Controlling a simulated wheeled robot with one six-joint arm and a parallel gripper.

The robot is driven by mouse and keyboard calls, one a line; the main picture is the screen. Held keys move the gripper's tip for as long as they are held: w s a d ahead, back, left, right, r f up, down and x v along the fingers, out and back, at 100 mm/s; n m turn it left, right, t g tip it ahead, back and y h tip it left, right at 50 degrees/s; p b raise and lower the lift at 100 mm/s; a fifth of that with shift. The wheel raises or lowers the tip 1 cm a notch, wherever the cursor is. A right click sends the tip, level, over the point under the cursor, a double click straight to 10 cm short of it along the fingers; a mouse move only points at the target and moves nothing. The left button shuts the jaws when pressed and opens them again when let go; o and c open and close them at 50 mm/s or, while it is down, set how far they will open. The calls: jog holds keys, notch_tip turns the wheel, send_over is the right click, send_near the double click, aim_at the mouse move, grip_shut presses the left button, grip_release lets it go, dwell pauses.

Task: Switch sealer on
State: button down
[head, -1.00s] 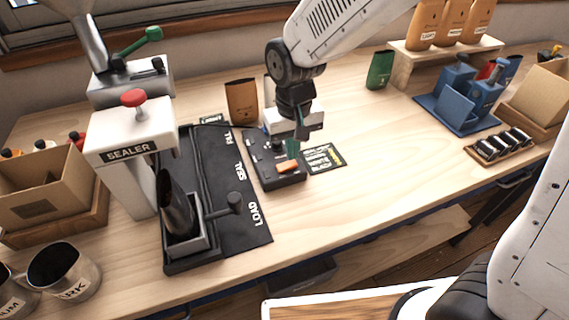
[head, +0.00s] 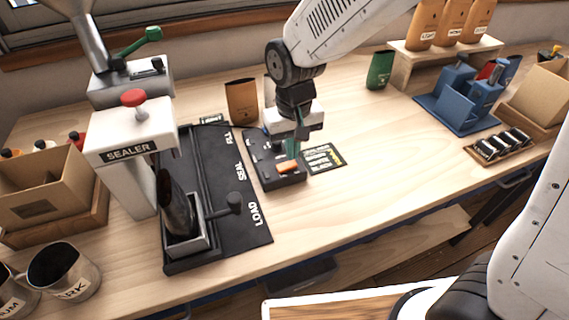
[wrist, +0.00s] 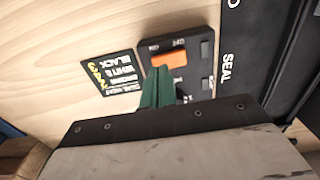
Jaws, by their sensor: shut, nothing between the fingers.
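The sealer (head: 128,140) is a white press with a red knob, standing left on the bench. Beside its black slide bed is a dark control box (head: 262,172) with an orange rocker switch (head: 288,167). The switch also shows in the wrist view (wrist: 170,60), with ON and OFF lettering along one side. My gripper (head: 292,152) is shut and empty, with green fingertips pointing down at the box. In the wrist view the fingertips (wrist: 158,85) are right beside the switch; I cannot tell whether they touch it or which way the rocker is set.
A dark bag (head: 176,208) stands in the holder on the slide bed (head: 255,232). A printed card (head: 323,158) lies right of the control box. A brown pouch (head: 242,101) stands behind it.

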aim_at(292, 163)
jog(key=shift+f, duration=0.95)
dwell(0.3)
jog(key=shift+r, duration=3.55)
jog(key=s+d+r+m, duration=0.1)
jog(key=s+d+r, duration=0.2)
jog(key=s+d, duration=0.3)
jog(key=s+d+r+m+t, duration=0.1)
jog(key=s+d+r, duration=0.2)
jog(key=s+d, duration=0.4)
jog(key=s+d+r+m, duration=0.1)
jog(key=s+d+r, duration=0.2)
jog(key=s+d, duration=0.3)
jog(key=shift+s+d+r, duration=0.2)
jog(key=shift+s+d, duration=0.05)
jog(key=shift+d, duration=0.6)
